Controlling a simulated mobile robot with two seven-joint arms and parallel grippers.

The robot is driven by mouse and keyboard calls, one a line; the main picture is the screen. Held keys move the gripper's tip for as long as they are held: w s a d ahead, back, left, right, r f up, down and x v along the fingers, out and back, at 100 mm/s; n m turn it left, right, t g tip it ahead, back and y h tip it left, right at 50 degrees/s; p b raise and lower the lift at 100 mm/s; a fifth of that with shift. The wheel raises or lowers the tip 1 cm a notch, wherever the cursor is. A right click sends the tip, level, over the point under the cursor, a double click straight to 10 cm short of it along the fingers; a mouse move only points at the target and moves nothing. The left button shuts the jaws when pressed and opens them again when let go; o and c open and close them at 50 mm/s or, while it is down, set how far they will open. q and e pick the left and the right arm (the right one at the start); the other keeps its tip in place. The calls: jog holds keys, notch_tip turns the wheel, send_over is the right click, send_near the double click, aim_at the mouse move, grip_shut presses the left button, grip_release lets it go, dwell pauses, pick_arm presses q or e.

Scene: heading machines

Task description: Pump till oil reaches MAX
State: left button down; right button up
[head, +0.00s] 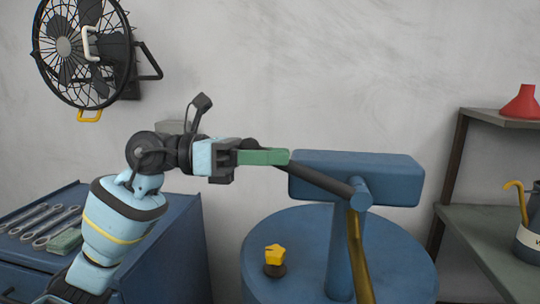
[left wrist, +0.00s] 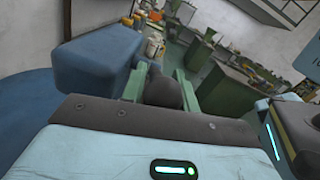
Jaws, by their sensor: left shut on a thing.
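A blue pump stands in the centre right of the head view, with a round drum top (head: 270,225), a post and a blue box-shaped head (head: 390,175). A dark pump lever (head: 318,178) runs from the pivot on the post up and left to my left gripper (head: 275,157). My left gripper has green fingers and is shut on the lever's end. In the left wrist view the dark rounded lever end (left wrist: 162,92) sits between the green fingers (left wrist: 160,85). A brass-coloured tube (head: 358,255) hangs below the pivot. No oil level or MAX mark is discernible. My right gripper is not in view.
A yellow knob (head: 275,255) sits on the drum top. A blue cabinet (head: 180,245) with several wrenches (head: 45,222) stands left. A fan (head: 80,50) hangs on the wall. A shelf (head: 480,225) at right holds a red funnel (head: 522,103) and an oil can (head: 530,240).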

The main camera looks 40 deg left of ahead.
pick_arm(q)
jog(key=shift+a+f+b, duration=0.15)
jog(key=shift+f+b, duration=0.6)
jog(key=shift+b, duration=0.25)
jog(key=shift+f+t+h+b, duration=0.25)
jog(key=shift+t+h+b, duration=0.05)
jog(key=shift+h+b, duration=0.15)
jog(key=shift+s+a+f+b, duration=0.15)
jog(key=shift+f+b, duration=0.1)
jog(key=shift+b, duration=0.25)
jog(key=shift+r+h, duration=0.1)
jog(key=shift+h, duration=0.15)
jog(key=c, duration=1.3)
grip_release()
jog(key=shift+s+a, duration=0.1)
jog(key=shift+a, duration=0.05)
